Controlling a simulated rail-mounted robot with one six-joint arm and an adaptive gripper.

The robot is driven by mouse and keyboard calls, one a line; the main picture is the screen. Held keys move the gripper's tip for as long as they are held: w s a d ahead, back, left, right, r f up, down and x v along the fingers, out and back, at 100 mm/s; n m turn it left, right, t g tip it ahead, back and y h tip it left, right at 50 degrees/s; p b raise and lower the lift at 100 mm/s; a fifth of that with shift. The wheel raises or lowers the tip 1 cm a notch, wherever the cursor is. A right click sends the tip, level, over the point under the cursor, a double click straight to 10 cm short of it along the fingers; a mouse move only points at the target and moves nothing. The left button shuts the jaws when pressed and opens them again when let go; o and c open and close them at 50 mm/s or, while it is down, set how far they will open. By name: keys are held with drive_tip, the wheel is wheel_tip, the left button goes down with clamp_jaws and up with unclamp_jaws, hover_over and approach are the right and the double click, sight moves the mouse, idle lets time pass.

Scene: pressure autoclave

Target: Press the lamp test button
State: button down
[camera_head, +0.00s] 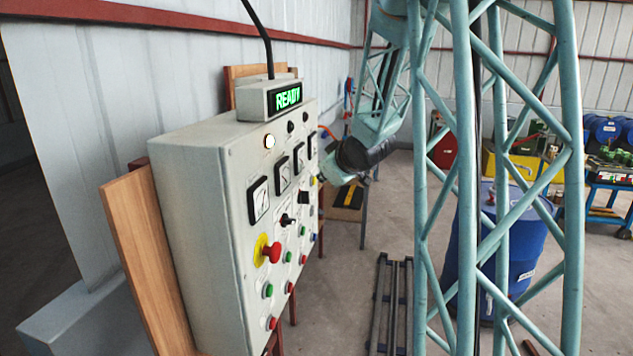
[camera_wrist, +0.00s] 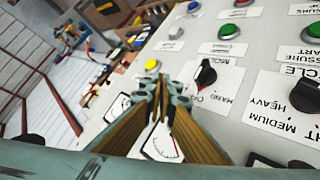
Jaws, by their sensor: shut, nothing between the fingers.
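The grey control panel (camera_head: 262,215) carries several buttons, knobs and gauges. A yellow button (camera_wrist: 152,65) sits on the panel just beyond my fingertips in the wrist view.
A black selector knob (camera_wrist: 206,73), a green button (camera_wrist: 229,31) and a grey button (camera_wrist: 176,32) are near the yellow one. A red mushroom button (camera_head: 272,252) protrudes from the panel. The display (camera_head: 288,97) reads READY. A white lamp (camera_head: 269,141) is lit.

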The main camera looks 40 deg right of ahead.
drive_tip(key=n+t+p, duration=0.1)
approach(314, 181)
drive_tip(key=d, duration=0.4)
drive_tip(key=s+d+f+n+t+y+p, duration=0.1)
drive_tip(key=d+f+t+y, duration=0.1)
drive_tip(key=d+f, duration=0.3)
drive_tip(key=shift+s+d+f+t, duration=0.2)
drive_tip(key=shift+s+d+t, duration=0.1)
drive_tip(key=shift+d, duration=0.9)
drive_tip(key=shift+w+a, duration=0.1)
drive_tip(key=shift+w, duration=0.05)
drive_tip(key=w+a, duration=0.5)
drive_tip(key=w, duration=0.1)
drive_tip(key=shift+w, duration=0.4)
